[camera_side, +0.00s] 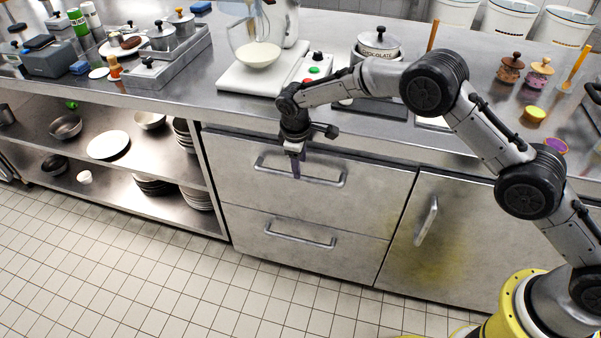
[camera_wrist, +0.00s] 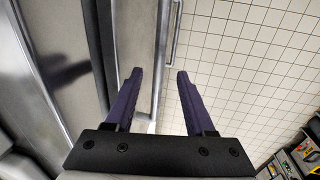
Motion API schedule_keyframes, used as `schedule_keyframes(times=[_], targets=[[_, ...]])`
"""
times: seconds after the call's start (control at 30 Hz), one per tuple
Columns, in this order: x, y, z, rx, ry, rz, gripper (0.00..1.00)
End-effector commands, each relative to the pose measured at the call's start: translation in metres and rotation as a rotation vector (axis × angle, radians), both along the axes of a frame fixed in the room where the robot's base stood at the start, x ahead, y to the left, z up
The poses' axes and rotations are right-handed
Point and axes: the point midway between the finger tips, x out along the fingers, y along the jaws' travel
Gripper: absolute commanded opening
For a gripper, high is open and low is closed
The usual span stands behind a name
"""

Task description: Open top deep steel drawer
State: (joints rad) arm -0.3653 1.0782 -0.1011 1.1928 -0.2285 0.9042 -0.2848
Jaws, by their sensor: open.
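The top deep steel drawer (camera_side: 376,190) is shut flush in the counter front in the side view. Its bar handle (camera_side: 325,184) runs across the panel. My gripper (camera_side: 296,173) points down at the middle of this handle. In the wrist view, my gripper (camera_wrist: 160,72) has its two purple fingers spread apart. A bright metal bar, seemingly the top handle (camera_wrist: 161,50), lies between the fingertips in that picture. No finger visibly touches it, and its exact depth between them is hard to tell.
A lower drawer (camera_side: 350,248) with its own handle (camera_side: 300,240) sits below. A cabinet door (camera_side: 460,240) is to the right and an open shelf (camera_side: 80,185) with dishes to the left. The counter overhangs above. The tiled floor (camera_side: 150,280) in front is clear.

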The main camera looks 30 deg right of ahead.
Motion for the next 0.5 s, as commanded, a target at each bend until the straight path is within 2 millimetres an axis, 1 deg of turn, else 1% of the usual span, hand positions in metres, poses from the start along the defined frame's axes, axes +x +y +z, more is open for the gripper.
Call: schedule_keyframes(times=[0.03,0.2,0.3,0.5], targets=[[0.001,-0.002,-0.010,-0.001,0.003,-0.001,0.55],[0.005,-0.005,-0.035,-0.001,0.001,-0.001,0.55],[0.006,-0.006,-0.044,0.000,0.000,-0.001,0.55],[0.008,-0.008,-0.051,-0.001,-0.001,-0.001,0.55]])
